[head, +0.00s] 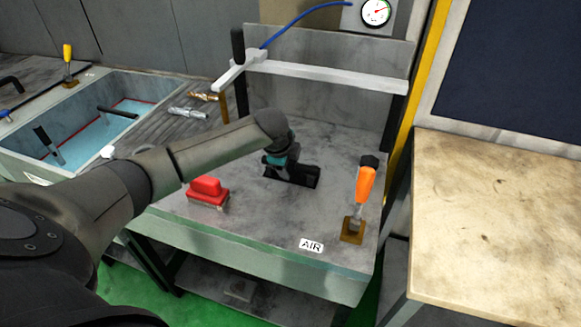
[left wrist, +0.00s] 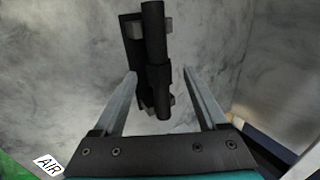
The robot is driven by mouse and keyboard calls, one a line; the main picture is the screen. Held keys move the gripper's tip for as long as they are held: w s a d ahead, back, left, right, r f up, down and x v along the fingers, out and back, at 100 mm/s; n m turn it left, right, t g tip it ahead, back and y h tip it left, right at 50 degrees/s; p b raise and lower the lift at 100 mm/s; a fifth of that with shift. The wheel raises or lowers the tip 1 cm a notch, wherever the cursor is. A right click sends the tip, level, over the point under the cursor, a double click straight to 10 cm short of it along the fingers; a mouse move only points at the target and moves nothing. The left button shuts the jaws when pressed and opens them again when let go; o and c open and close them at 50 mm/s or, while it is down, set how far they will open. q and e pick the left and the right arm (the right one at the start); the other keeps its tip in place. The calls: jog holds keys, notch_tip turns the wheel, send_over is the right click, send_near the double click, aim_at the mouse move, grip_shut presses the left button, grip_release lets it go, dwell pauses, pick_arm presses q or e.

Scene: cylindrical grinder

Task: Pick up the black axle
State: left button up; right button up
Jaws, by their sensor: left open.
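The black axle (left wrist: 154,40) is a stepped dark rod in the left wrist view. It lies lengthwise over a black holder (left wrist: 131,44) with grey blocks on the workbench. My left gripper (left wrist: 159,73) is open, with one finger on each side of the axle's lower part in that view. A gap shows between each finger and the axle; I cannot tell the height between them. In the head view, my left gripper (head: 284,166) is over the dark axle and holder, and hides part of them. My right gripper is not in view.
A red block-like item (head: 207,190) stands left of the gripper on the bench. An orange-handled tool (head: 364,188) stands upright at the right. A white rail (head: 325,73) crosses behind. A basin (head: 85,118) is at the left; a wooden table (head: 495,220) is at the right.

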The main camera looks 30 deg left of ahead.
pick_arm(q)
jog(key=shift+w+f, duration=0.25)
jog(key=shift+f, duration=0.35)
jog(key=shift+a, duration=0.1)
grip_shut()
dwell(0.9)
jog(key=shift+r, duration=0.15)
